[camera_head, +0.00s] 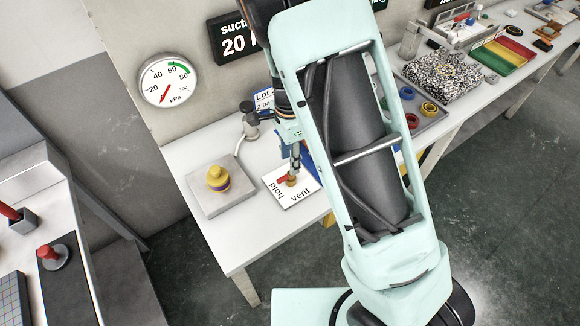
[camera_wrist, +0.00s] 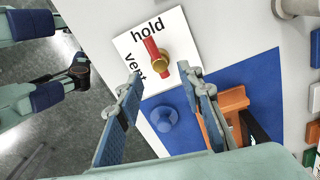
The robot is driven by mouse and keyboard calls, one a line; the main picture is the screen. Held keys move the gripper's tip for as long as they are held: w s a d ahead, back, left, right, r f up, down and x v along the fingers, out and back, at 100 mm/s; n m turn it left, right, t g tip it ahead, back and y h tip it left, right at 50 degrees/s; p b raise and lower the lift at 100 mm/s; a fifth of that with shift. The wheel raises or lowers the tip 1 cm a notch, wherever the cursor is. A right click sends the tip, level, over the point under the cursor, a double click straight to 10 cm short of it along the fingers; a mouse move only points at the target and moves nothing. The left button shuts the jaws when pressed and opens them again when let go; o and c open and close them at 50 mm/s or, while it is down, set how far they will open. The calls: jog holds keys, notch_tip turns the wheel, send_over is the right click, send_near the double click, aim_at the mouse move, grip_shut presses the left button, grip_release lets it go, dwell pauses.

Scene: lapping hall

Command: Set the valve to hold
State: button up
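The valve has a red lever (camera_wrist: 150,47) on a round brass hub (camera_wrist: 160,61). It sits on a white plate (camera_wrist: 176,28) printed "hold" and "vent". In the wrist view the lever points from the hub up and slightly left, its end close to the word "hold"; "vent" is to the left. In the head view the valve (camera_head: 290,181) is partly hidden by my gripper (camera_head: 295,168). In the wrist view my gripper (camera_wrist: 161,76) is open, its fingertips either side of and just below the hub.
A dial gauge (camera_head: 168,80) marked kPa hangs on the wall, its red needle low. A blue mat (camera_wrist: 258,82) bears an orange block (camera_wrist: 226,105) and a blue knobbed piece (camera_wrist: 165,118).

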notch_tip(320, 180, up, 7)
jog(key=shift+f, duration=0.2)
jog(key=shift+w, duration=0.1)
dwell(0.4)
